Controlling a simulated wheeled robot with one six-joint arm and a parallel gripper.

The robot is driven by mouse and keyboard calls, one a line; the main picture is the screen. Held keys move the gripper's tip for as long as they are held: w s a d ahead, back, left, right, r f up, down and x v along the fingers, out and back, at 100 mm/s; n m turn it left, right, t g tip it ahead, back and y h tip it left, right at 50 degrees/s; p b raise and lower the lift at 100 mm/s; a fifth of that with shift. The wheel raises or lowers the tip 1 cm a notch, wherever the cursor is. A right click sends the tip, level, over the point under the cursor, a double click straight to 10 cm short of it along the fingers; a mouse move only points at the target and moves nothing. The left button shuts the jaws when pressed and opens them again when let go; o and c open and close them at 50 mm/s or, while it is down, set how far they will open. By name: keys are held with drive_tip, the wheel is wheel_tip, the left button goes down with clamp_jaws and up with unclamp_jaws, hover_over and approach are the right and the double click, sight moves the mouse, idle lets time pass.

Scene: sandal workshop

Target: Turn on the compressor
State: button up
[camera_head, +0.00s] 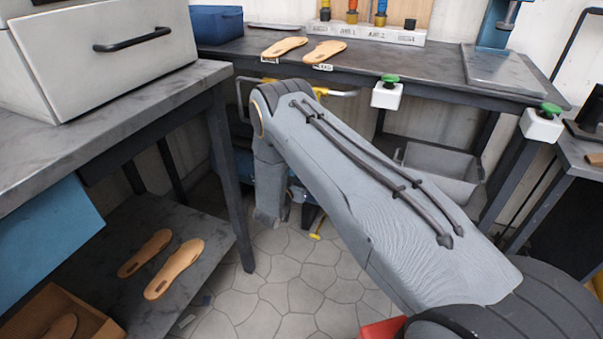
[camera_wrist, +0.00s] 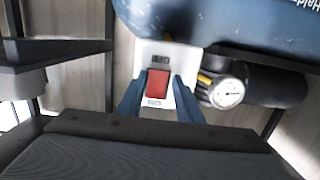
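The compressor's dark blue tank (camera_wrist: 215,22) fills the top of the wrist view, with white lettering at its right. Below it is a white switch box (camera_wrist: 160,52) with a red rocker switch (camera_wrist: 158,84) and small labels above and below, too small to read surely. A round pressure gauge (camera_wrist: 229,93) sits to the right. My gripper (camera_wrist: 158,106) is open, its two blue fingers apart on either side of the red switch; I cannot tell whether they touch it. In the head view my arm hides the gripper and most of the compressor; some blue shows beside it.
A workbench (camera_head: 440,82) stands behind my arm, with tan insoles (camera_head: 324,51) and two green buttons on white boxes (camera_head: 387,92) at its front edge. A grey bin (camera_head: 437,170) is under it. A table (camera_head: 120,110) stands at left, with insoles on a lower shelf (camera_head: 207,275).

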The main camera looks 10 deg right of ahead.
drive_tip(key=shift+o, duration=0.9)
drive_tip(key=v, duration=0.7)
drive_tip(key=shift+s+a+p, duration=0.15)
drive_tip(key=shift+s+p, duration=0.2)
drive_tip(key=shift+p, duration=0.1)
